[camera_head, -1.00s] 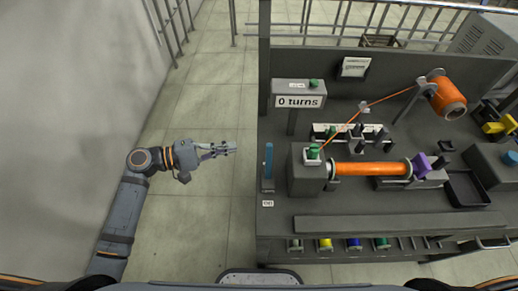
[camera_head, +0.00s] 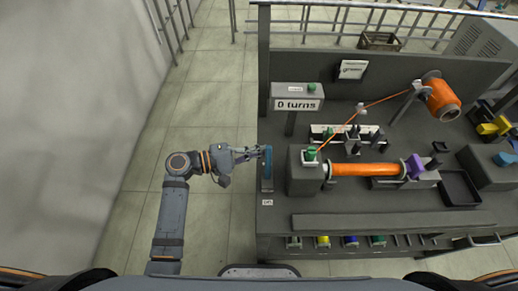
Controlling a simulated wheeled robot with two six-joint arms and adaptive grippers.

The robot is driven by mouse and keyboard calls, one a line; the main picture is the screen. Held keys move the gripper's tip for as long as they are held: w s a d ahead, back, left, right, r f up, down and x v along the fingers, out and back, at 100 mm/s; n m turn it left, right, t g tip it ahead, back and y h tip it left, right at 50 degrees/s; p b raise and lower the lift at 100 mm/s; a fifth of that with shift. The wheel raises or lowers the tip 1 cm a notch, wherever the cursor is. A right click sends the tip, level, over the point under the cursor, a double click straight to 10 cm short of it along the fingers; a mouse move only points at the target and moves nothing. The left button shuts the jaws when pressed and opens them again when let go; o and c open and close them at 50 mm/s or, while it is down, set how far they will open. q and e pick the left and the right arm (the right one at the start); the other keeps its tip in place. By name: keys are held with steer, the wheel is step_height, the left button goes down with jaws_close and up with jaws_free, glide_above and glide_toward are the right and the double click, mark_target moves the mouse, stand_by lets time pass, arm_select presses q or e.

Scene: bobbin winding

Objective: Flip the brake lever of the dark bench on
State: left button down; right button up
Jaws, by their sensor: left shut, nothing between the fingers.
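My right gripper is not in view.
The winder head (camera_head: 305,180) with a green button stands right of the lever. An orange bobbin (camera_head: 368,169) lies beside it, and an orange wire runs up to a spool (camera_head: 442,99). A sign (camera_head: 297,104) reads "0 turns". Floor left of the bench is clear.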

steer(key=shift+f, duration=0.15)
arm_select(q)
steer(key=shift+s+r+m+t+h+b, duration=0.15)
steer(key=shift+s+m+h+b, duration=0.3)
steer(key=shift+s+m+b, duration=1.15)
steer(key=shift+s+r+m+t+h+b, duration=0.15)
steer(key=shift+s+m+h+b, duration=0.25)
steer(key=shift+m+b, duration=1.35)
steer(key=shift+s+r+m+t+h+b, duration=0.15)
steer(key=shift+s+m+h+b, duration=0.5)
steer(key=shift+b, duration=1.95)
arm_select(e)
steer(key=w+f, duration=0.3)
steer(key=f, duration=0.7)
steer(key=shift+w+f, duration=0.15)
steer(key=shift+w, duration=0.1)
arm_select(q)
steer(key=shift+s, duration=0.25)
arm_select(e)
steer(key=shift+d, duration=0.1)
